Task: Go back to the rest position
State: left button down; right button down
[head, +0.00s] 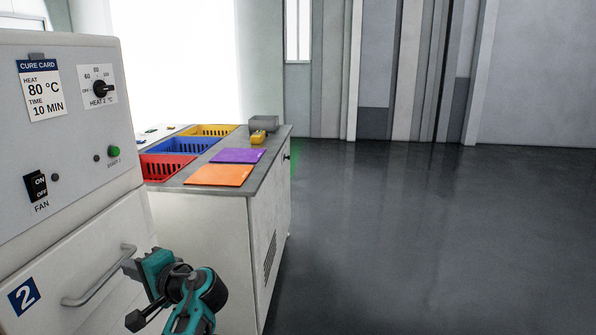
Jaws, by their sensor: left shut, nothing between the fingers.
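My left gripper (130,268), teal and dark grey, is at the bottom left. It is shut and empty, with its fingertips close to the right end of a metal bar handle (88,290). I cannot tell whether it touches the handle. The handle is on the white front of a machine marked with a blue "2" label (24,296). My right gripper is not in view.
The machine's panel (60,130) has a cure card, heat knob, fan switch and green button. Beyond it, a cabinet (215,240) carries yellow, blue and red baskets, a purple mat (238,155) and an orange mat (219,175). Open floor (430,230) lies right.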

pick_arm(q)
jog(key=s+d+f+m+t+h+p, duration=0.1)
jog(key=s+d+f+t+h, duration=0.15)
jog(key=s+f+h, duration=0.4)
jog(key=s+d+f+m+t+h+p, duration=0.1)
jog(key=s+d+f+h+p, duration=0.2)
jog(key=f, duration=0.7)
jog(key=s+d+n+h, duration=0.2)
jog(key=s+d+h, duration=0.2)
jog(key=s, duration=0.4)
jog(key=s+d+f+n+h, duration=0.1)
jog(key=s+d+n+h, duration=0.1)
jog(key=s+d+h, duration=0.2)
jog(key=s+d+t+p, duration=0.1)
jog(key=s+d, duration=0.1)
jog(key=s, duration=0.2)
jog(key=shift+f, duration=0.15)
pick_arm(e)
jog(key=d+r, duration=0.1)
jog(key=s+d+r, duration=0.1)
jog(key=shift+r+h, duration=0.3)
pick_arm(q)
jog(key=shift+y, duration=0.25)
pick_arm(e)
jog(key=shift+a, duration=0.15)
